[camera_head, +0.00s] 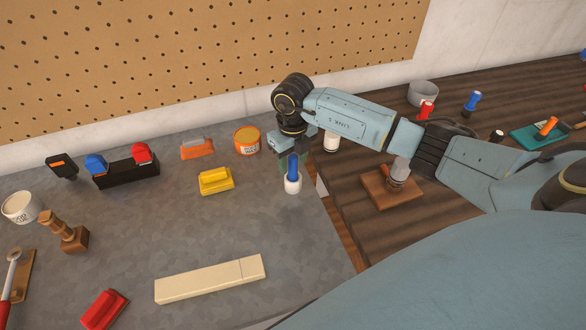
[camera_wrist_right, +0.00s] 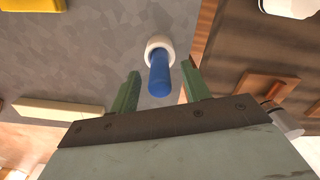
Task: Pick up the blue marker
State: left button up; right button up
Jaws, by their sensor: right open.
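The blue marker (camera_head: 293,168) stands upright in a small white round holder (camera_head: 293,184) near the right edge of the grey table. My right gripper (camera_head: 291,160) is directly above and around the marker's top in the head view, pointing down. In the right wrist view the marker (camera_wrist_right: 160,75) rises from its white holder (camera_wrist_right: 159,46) toward the space between the two green fingers of my right gripper (camera_wrist_right: 160,88). The fingers are apart, with a gap on each side of the marker. My left gripper is not in view.
A yellow block (camera_head: 215,181) and an orange tin (camera_head: 247,140) stand left of the marker. A white cylinder (camera_head: 331,142) and a wooden block with a grey-topped tool (camera_head: 391,189) are to the right. A long cream bar (camera_head: 210,280) lies in front. Bare grey table surrounds the holder's left side.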

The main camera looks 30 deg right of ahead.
grip_shut()
notch_tip(320, 180, up, 10)
jog(key=shift+r+b, duration=0.1)
jog(key=shift+b, duration=0.55)
dwell(0.3)
